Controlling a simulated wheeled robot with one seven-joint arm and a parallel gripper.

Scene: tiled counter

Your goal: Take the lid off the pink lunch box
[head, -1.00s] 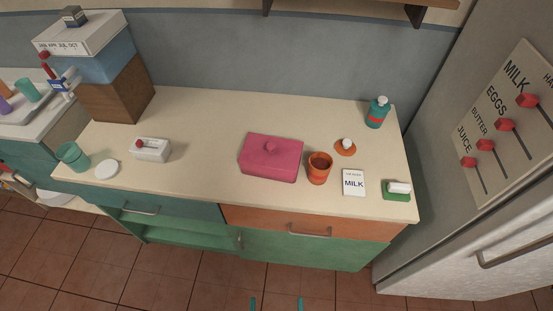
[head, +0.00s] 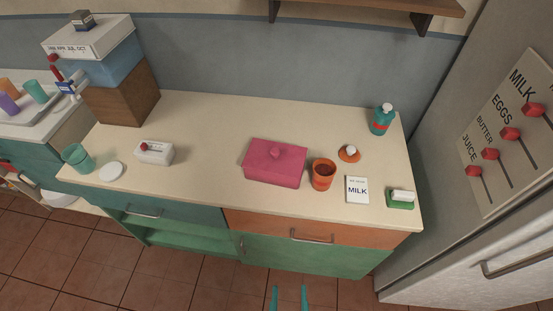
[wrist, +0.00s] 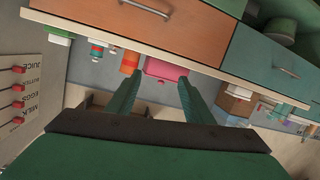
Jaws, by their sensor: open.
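The pink lunch box (head: 274,170) sits on the counter near its middle, with its lid (head: 275,156) on and a round knob (head: 276,152) on top. In the wrist view the lunch box (wrist: 165,70) shows beyond the counter edge, between my fingers. My gripper (head: 289,290) is at the bottom of the head view, below and in front of the counter, well apart from the box. In the wrist view its two teal fingers (wrist: 154,90) are spread, with nothing between them.
An orange cup (head: 323,175) stands close to the right of the box. The counter left of the box is clear up to a white switch box (head: 154,153).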

